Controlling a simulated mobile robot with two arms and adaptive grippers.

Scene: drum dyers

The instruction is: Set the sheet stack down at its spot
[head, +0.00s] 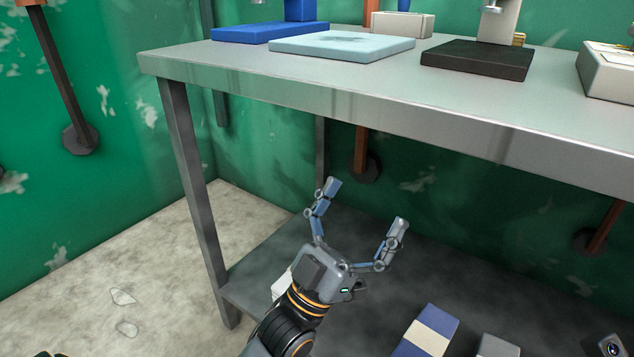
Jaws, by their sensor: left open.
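My left gripper (362,212) is open, its two fingers spread wide with nothing between them. It is in front of the table and below the level of the tabletop, over the lower shelf. I cannot tell for sure which thing is the sheet stack. A flat pale blue slab (335,47) lies on the tabletop near its left front. A white piece (281,284) on the lower shelf is mostly hidden behind my left wrist. My right gripper does not show.
The metal table (330,97) carries a blue base (240,33), a black base (475,60) and a white box (404,25). The lower shelf (440,270) holds a blue block with a cream band (428,337) and a grey block (497,346). Bare floor shows left.

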